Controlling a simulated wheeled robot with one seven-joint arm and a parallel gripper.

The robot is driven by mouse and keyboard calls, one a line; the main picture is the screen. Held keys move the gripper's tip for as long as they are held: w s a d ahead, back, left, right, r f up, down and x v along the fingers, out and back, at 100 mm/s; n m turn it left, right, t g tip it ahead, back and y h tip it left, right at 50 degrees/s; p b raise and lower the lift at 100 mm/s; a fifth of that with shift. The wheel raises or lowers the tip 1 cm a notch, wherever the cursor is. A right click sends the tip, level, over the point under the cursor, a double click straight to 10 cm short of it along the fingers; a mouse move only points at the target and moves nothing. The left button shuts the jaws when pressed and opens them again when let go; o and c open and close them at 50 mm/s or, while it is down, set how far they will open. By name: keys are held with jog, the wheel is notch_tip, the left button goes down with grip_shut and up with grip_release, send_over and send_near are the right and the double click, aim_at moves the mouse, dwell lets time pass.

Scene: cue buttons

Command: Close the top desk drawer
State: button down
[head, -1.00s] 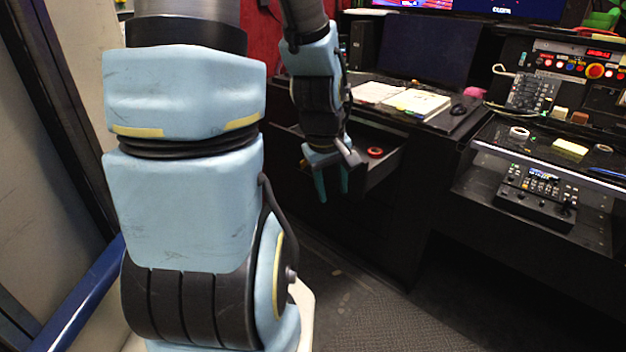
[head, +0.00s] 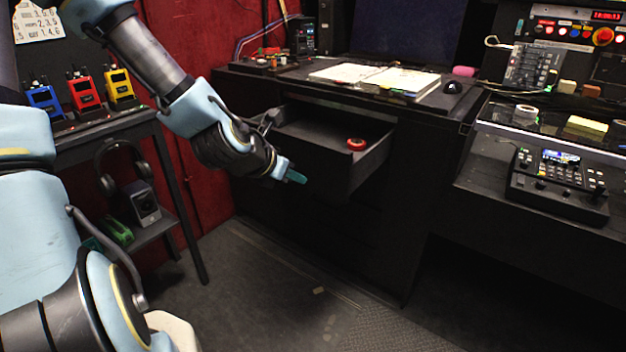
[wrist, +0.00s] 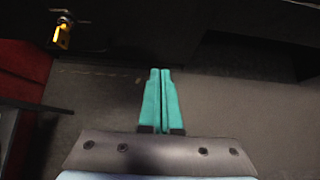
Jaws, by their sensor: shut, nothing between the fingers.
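The top desk drawer (head: 345,176) is pulled out from the black desk (head: 405,160), with its front panel facing me. A red roll (head: 356,144) lies inside it at the right. My gripper (head: 297,177) is in front of the drawer's front panel, toward its left part; I cannot tell whether it touches. In the wrist view its teal fingers (wrist: 161,100) are together with nothing between them. The dark band across the top of the wrist view may be the desk or drawer front.
An open book (head: 400,80) and a mouse (head: 453,87) lie on the desk top. A side shelf with coloured radios (head: 84,90) and headphones (head: 122,165) stands at the left. A control console (head: 555,185) is at the right. The floor (head: 330,280) before the desk is clear.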

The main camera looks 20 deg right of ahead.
aim_at(331, 182)
jog(key=shift+w+d+r+p+x, duration=0.15)
jog(key=shift+d+r+x, duration=0.15)
jog(key=shift+x, duration=1.75)
jog(key=shift+w+d+r+p+x, duration=0.1)
jog(key=shift+d+r+x, duration=0.2)
jog(key=shift+x, duration=1.7)
jog(key=shift+w+d+r+p+x, duration=0.15)
jog(key=shift+r+x, duration=0.25)
jog(key=shift+x, duration=1.65)
jog(key=shift+d, duration=0.15)
